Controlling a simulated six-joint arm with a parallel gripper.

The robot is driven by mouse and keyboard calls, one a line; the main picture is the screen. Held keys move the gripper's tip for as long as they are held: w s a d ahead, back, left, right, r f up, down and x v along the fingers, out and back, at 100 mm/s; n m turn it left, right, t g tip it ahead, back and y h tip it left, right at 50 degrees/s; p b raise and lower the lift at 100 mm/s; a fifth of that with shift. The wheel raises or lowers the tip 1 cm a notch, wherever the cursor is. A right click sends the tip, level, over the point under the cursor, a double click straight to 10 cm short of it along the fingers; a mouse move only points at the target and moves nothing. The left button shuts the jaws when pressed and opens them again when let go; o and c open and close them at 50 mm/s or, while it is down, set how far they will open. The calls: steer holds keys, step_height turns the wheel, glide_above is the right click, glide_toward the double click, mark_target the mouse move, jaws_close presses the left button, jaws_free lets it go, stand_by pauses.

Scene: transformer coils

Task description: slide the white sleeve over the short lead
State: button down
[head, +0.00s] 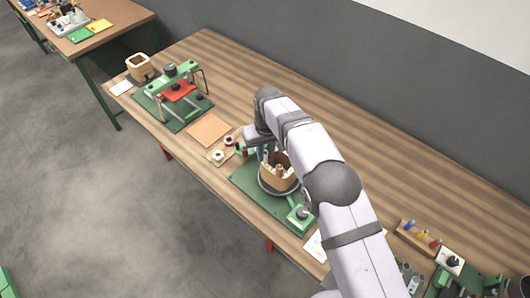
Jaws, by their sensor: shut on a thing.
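My gripper (265,153) is in the head view, pointing down at the back left of the coil on the green fixture. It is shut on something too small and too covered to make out. The coil (277,185) is a tan, open-topped ring with pale pieces around its rim and a copper-coloured core. It stands on a round grey plate, partly hidden behind my arm. I cannot make out the white sleeve or the short lead at this size.
The green fixture base (246,179) has a green clamp (299,214) at its front right. Two small spools (219,156) and a tan board (209,130) lie to the left. A green press frame (176,79) stands farther left. Coloured pieces (421,234) sit in a rack at right.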

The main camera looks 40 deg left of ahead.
steer(key=shift+f+b, duration=0.4)
steer(key=shift+f, duration=0.1)
stand_by(0.3)
steer(key=c, duration=1.2)
jaws_free()
steer(key=shift+r, duration=0.1)
steer(key=shift+r+p, duration=1.65)
steer(key=shift+r, duration=2.3)
